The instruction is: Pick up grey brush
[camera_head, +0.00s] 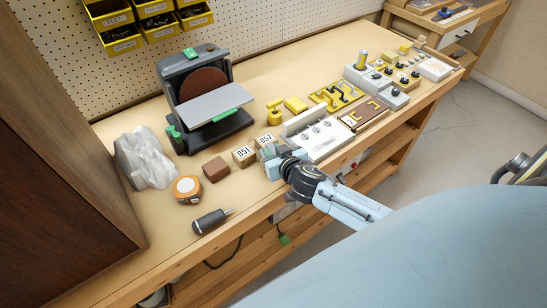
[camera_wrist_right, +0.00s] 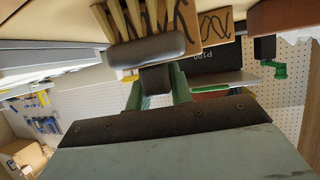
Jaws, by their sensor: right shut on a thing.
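My right gripper (camera_head: 271,156) is at the front edge of the bench, beside the wooden block marked 052. In the right wrist view my right gripper (camera_wrist_right: 157,88) is shut on the grey brush (camera_wrist_right: 146,50), a dark grey rounded body with tan bristles fanning out from it. In the head view the gripper hides most of the brush, and I cannot tell whether it touches the bench. My left gripper is not in view.
Wooden blocks (camera_head: 243,156), a brown block (camera_head: 216,169), an orange-white roll (camera_head: 187,189) and a dark-handled tool (camera_head: 210,220) lie left of the gripper. A disc sander (camera_head: 205,95) stands behind. White and yellow fixtures (camera_head: 318,138) crowd the right.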

